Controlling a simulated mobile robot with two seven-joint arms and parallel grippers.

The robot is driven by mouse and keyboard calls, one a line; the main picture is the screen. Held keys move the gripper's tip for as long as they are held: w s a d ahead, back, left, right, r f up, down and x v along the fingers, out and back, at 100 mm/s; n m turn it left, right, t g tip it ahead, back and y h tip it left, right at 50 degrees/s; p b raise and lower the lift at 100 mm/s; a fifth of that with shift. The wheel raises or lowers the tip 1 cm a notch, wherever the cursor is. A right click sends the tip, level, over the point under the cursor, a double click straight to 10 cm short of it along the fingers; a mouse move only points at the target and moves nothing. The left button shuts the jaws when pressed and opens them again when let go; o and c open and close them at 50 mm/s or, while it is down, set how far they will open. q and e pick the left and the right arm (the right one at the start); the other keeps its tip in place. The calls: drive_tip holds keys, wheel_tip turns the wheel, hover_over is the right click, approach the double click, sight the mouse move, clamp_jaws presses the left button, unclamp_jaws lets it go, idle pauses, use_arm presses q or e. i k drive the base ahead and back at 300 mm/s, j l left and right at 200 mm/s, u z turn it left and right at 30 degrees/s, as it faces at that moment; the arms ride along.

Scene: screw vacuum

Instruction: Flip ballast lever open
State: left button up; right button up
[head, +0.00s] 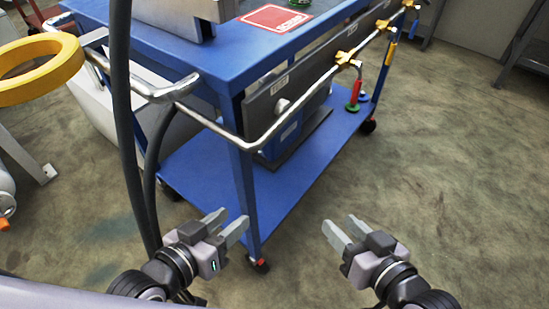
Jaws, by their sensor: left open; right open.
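I cannot tell which part is the ballast lever. My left gripper (227,222) is open and empty, in front of the cart's near leg. My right gripper (343,229) is open and empty over bare floor, to the right of the cart. Both are well apart from the yellow handles and appear to touch nothing.
The blue cart (180,182) has a lower shelf and a grey box (258,104) under its top. A silver rail (218,130) rounds its near corner. Dark hoses (122,110) hang at left near a yellow ring (40,91). Floor (450,170) at right is clear.

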sight(260, 152)
drive_tip(key=i+l+z, duration=0.15)
drive_tip(key=l+z, duration=0.35)
drive_tip(key=i+l+z, duration=0.2)
drive_tip(key=z, duration=0.3)
drive_tip(key=i+l+z, duration=0.3)
drive_tip(key=z, duration=0.2)
drive_tip(key=i+l+u, duration=0.15)
drive_tip(key=i+u, duration=0.25)
drive_tip(key=i+l+u, duration=0.2)
drive_tip(key=i+u, duration=0.35)
drive_tip(key=u, duration=0.3)
drive_tip(key=i+l+u, duration=0.1)
drive_tip(key=u, duration=0.35)
drive_tip(key=i+l+u, duration=0.1)
drive_tip(key=u, duration=0.35)
drive_tip(key=l+u, duration=0.2)
drive_tip(key=u, duration=0.25)
drive_tip(key=i+l+u, duration=0.1)
drive_tip(key=u, duration=0.35)
drive_tip(key=i+l+u, duration=0.1)
drive_tip(key=l+u, duration=0.2)
drive_tip(key=u, duration=0.15)
drive_tip(key=l+u, duration=0.45)
drive_tip(key=i+l+u, duration=0.2)
drive_tip(key=i, duration=0.2)
